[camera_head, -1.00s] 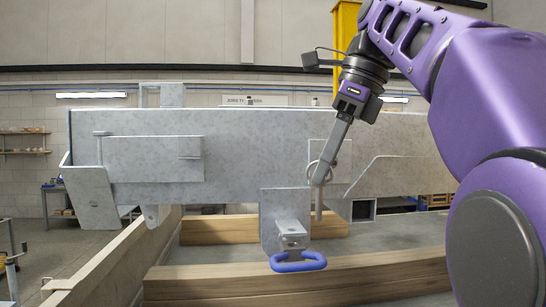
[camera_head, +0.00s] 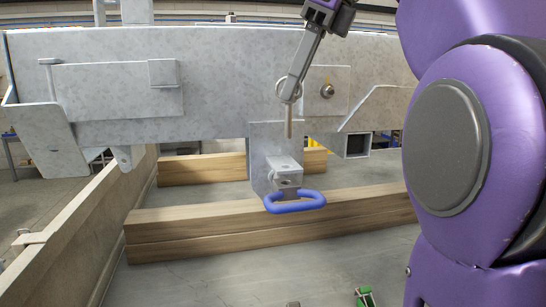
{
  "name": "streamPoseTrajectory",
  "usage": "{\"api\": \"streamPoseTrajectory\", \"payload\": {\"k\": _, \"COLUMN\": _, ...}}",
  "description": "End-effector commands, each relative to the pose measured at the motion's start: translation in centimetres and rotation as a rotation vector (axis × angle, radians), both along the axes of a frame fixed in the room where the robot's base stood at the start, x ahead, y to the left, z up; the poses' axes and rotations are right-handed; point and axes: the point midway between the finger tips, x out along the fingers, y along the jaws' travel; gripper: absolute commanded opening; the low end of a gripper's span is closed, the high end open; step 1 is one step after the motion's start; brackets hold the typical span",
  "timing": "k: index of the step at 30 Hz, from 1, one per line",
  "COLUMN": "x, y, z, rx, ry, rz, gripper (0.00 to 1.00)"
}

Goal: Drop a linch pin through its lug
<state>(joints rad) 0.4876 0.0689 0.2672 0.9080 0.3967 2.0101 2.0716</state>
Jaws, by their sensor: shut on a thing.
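My gripper (camera_head: 290,90) is shut on the linch pin (camera_head: 288,122), near its ring. The pin hangs roughly upright, its shank pointing down. The lug (camera_head: 283,163) is a grey bracket standing out from an upright plate below the trailer frame (camera_head: 220,85). A dark hole shows in the lug's top near its front. In the picture the pin's lower end is above the lug, slightly right of its middle, and apart from it. How far the pin is in front of or behind the hole, I cannot tell.
A blue loop handle (camera_head: 295,203) sits at the lug's front, just below it. Timber beams (camera_head: 200,233) lie under the frame. A small green object (camera_head: 365,297) is at the bottom edge. The grey surface before the beams is mostly clear.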

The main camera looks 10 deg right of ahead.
Motion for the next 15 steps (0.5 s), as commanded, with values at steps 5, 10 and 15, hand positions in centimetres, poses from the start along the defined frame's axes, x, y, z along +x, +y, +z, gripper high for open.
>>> {"api": "streamPoseTrajectory", "payload": {"k": 5, "x": 0.0, "y": 0.0, "z": 0.0, "rx": 0.0, "ry": 0.0, "rz": 0.0, "gripper": 0.0}}
{"api": "streamPoseTrajectory", "payload": {"k": 10, "x": 0.0, "y": 0.0, "z": -0.9, "rx": 0.0, "ry": 0.001, "rz": 0.0, "gripper": 0.0}}
{"api": "streamPoseTrajectory", "payload": {"k": 15, "x": 0.0, "y": 0.0, "z": -2.4, "rx": 0.002, "ry": 0.001, "rz": 0.0, "gripper": 0.0}}
